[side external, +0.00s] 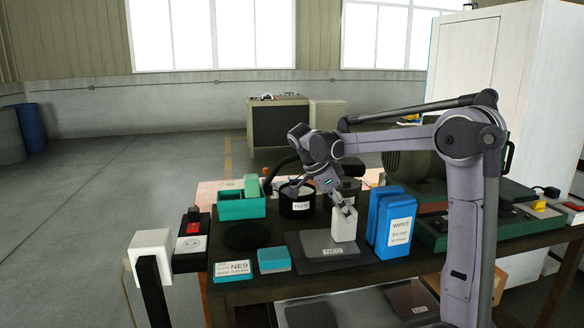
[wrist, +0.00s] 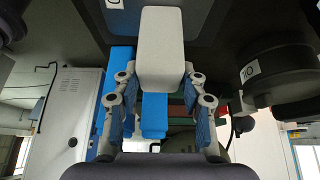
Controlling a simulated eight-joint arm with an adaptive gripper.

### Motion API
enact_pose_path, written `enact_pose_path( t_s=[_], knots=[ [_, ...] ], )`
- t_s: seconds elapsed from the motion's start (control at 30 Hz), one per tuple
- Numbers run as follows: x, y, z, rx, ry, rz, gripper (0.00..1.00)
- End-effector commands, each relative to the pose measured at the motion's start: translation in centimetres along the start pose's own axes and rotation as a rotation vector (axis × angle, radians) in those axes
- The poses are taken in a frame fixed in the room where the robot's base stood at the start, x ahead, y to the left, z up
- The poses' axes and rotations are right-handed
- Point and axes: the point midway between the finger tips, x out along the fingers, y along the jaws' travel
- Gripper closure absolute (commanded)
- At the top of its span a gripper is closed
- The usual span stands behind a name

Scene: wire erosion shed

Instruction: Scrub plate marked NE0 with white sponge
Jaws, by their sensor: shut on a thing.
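The white sponge (side external: 345,224) is an upright pale block in the side view. It also shows in the wrist view (wrist: 162,48), between the fingers. My gripper (side external: 346,210) is shut on its upper part and points down; its fingers also show in the wrist view (wrist: 160,82). The dark grey plate with a label reading like NE0 (side external: 318,245) lies flat on the table. The sponge's lower end is over the plate's back right part and looks to be at its surface; firm contact cannot be told.
A blue wipes box (side external: 393,222) stands close right of the sponge. Dark round pots (side external: 296,198) stand behind. A teal tray (side external: 241,208), a black disc (side external: 246,236), a teal-grey block (side external: 273,260) and a card reading like NE9 (side external: 233,270) are left. More plates (side external: 411,299) lie below.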

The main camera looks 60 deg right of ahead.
Motion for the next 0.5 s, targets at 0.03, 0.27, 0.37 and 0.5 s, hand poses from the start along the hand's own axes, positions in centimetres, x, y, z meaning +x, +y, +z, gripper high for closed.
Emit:
enact_pose_path(
  t_s=[0.03,0.27,0.37,0.5],
  knots=[
    [-0.3,0.0,0.6,-0.004,-0.003,-0.002,0.87],
    [-1.3,-0.2,2.4,-0.003,-0.003,-0.001,0.87],
    [-1.8,-0.3,3.2,-0.004,-0.003,-0.001,0.87],
    [-2.4,-0.4,4.3,-0.003,-0.003,-0.002,0.87]
  ],
)
